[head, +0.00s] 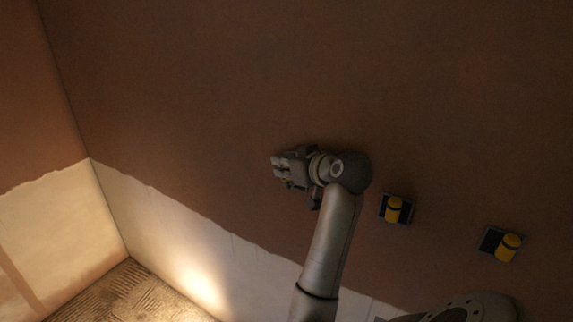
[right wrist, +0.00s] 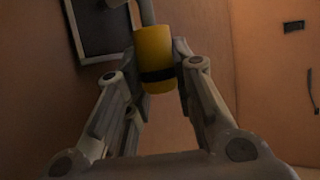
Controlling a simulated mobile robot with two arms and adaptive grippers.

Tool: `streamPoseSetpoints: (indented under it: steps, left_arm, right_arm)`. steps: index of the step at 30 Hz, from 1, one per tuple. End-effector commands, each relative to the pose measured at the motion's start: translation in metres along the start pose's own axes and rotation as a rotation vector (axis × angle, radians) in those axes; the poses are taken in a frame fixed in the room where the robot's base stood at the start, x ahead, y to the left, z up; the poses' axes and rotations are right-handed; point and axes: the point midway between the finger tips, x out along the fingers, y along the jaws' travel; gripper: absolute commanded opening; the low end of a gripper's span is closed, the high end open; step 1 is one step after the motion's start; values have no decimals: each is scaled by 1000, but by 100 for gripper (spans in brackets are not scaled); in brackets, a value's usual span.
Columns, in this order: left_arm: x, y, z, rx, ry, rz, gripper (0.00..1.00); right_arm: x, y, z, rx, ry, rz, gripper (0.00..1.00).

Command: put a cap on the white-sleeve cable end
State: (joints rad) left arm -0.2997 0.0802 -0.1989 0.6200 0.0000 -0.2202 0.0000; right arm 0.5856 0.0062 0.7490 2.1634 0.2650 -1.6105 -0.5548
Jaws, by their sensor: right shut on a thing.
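My right gripper (head: 280,168) is at the brown wall, left of two wall boxes in the head view. In the right wrist view it is shut on a yellow cap (right wrist: 155,48) with a black band. A pale grey-white cable end (right wrist: 147,12) meets the cap's far end there. I cannot tell how deep the cable sits in the cap. A dark wall box (right wrist: 98,28) is just behind, to the left. In the head view the gripper hides the cable and that box. My left gripper is not in view.
Two dark wall boxes to the right each have a yellow cap, a nearer-middle one (head: 394,210) and one farther right (head: 508,247). A small dark wall slot (right wrist: 293,27) shows in the right wrist view. The wall left of the gripper is clear.

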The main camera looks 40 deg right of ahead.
Motion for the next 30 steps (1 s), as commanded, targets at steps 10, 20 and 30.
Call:
streamPoseSetpoints:
  steps: [10,20,30]
  left_arm:
    - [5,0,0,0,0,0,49]
    - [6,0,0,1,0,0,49]
    - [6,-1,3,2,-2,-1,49]
  right_arm:
    - [3,0,8,-1,0,1,11]
    - [4,0,9,0,0,1,48]
    - [2,1,9,0,1,2,48]
